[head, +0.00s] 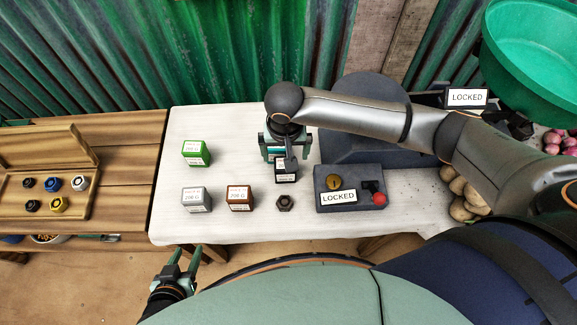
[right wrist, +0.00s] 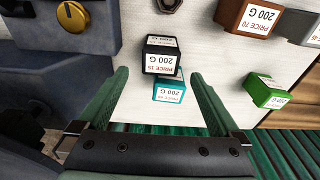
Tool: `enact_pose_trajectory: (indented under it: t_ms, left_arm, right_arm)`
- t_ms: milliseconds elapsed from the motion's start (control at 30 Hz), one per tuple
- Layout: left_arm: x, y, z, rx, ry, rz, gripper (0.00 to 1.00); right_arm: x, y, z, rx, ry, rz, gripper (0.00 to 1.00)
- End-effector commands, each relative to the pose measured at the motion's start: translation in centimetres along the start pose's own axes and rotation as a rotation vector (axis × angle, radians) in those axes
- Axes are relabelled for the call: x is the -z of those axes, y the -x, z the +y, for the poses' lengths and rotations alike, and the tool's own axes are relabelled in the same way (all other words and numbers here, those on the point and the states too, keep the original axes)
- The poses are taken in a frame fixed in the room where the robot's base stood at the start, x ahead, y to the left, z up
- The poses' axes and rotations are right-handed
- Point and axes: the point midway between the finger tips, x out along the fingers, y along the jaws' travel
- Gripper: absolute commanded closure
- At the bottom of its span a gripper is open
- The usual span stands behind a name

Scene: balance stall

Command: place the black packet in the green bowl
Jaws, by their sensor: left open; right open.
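The black packet (head: 287,176) with a white price label stands on the white table, partly hidden under my right gripper. In the right wrist view the black packet (right wrist: 161,55) lies ahead of and between the fingers, apart from them. A teal packet (right wrist: 168,91) is beside it, nearer the gripper. My right gripper (head: 288,152) is open and empty above these packets; its spread fingers also show in the right wrist view (right wrist: 159,76). The large green bowl (head: 540,50) is at the upper right. My left gripper (head: 184,262) is open and empty, off the table's front edge.
Green (head: 195,153), grey (head: 196,199) and brown (head: 239,198) packets stand left on the table, with a dark hex nut (head: 285,202) nearby. A locked grey box (head: 350,188) with a red knob is to the right. Potatoes (head: 463,195) lie farther right. A wooden case (head: 75,150) is at left.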

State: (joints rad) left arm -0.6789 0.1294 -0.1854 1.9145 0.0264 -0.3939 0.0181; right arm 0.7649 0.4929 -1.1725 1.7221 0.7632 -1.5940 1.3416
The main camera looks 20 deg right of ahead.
Motion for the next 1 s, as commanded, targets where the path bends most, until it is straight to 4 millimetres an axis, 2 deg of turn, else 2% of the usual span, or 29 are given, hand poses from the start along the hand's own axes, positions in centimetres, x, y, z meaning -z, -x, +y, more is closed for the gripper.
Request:
enact_pose_trajectory:
  t_ms: [33,133,433,700,1000]
  left_arm:
    - [-0.2,-0.2,-0.1,0.001,0.000,0.000,0.50]
    - [-0.3,-0.3,-0.1,0.001,0.000,0.000,0.50]
    - [-0.4,-0.4,-0.1,0.002,-0.001,-0.001,0.50]
    - [-0.7,-0.6,-0.2,0.002,-0.002,-0.001,0.50]
    - [-0.7,-0.6,-0.2,0.002,-0.002,-0.001,0.50]
  right_arm:
    - [-0.1,-1.2,0.0,-0.003,0.000,-0.002,0.00]
    - [0.0,-2.9,0.0,-0.002,0.000,-0.001,0.00]
    - [-0.1,-5.5,0.0,-0.002,0.000,-0.001,0.00]
    - [-0.3,-9.3,0.0,-0.002,0.001,-0.001,0.00]
    - [-0.3,-9.8,0.0,0.000,0.001,0.000,0.00]
